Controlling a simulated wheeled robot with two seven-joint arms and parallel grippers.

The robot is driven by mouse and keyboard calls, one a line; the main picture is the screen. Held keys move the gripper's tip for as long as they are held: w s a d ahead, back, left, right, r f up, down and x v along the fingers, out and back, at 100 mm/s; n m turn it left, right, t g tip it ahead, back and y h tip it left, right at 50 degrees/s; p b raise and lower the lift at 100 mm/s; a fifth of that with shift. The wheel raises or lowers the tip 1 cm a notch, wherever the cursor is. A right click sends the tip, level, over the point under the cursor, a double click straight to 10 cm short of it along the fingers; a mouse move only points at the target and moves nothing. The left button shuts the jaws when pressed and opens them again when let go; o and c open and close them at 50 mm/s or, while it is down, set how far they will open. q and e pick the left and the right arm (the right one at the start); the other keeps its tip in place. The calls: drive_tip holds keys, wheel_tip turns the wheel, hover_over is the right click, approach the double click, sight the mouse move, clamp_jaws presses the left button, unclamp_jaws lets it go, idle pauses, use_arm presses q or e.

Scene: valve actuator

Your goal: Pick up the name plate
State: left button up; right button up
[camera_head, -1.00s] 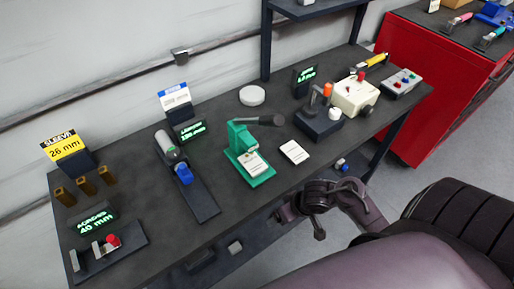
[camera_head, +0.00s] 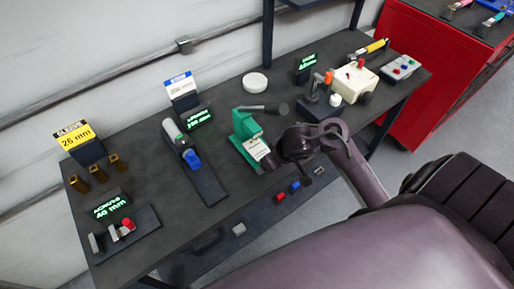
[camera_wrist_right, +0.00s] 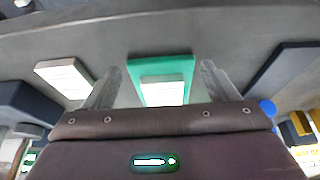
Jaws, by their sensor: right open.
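A white plate with printed lines (camera_head: 257,148) lies on the base of the green press (camera_head: 240,124) in the middle of the bench. It also shows in the right wrist view (camera_wrist_right: 162,93), between my two fingers and beyond them. My right gripper (camera_wrist_right: 158,75) is open and empty; in the head view it (camera_head: 268,162) is at the front end of the press base, partly covering it. A second white printed plate (camera_wrist_right: 65,78) shows left of my fingers in the wrist view; in the head view my arm hides it. I cannot tell which is the name plate. My left gripper is out of view.
The press's dark lever (camera_head: 265,108) sticks out above the plate. Small blocks lie on the lower shelf.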

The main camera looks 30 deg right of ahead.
sight(265, 152)
drive_tip(key=w, duration=0.4)
drive_tip(key=shift+w+a, duration=0.15)
drive_tip(key=shift+w+f, duration=0.15)
drive_tip(key=shift+f, duration=0.5)
drive_tip(key=shift+r, duration=0.1)
drive_tip(key=shift+c, duration=0.9)
drive_tip(key=c, duration=0.9)
drive_tip(key=shift+c, duration=0.2)
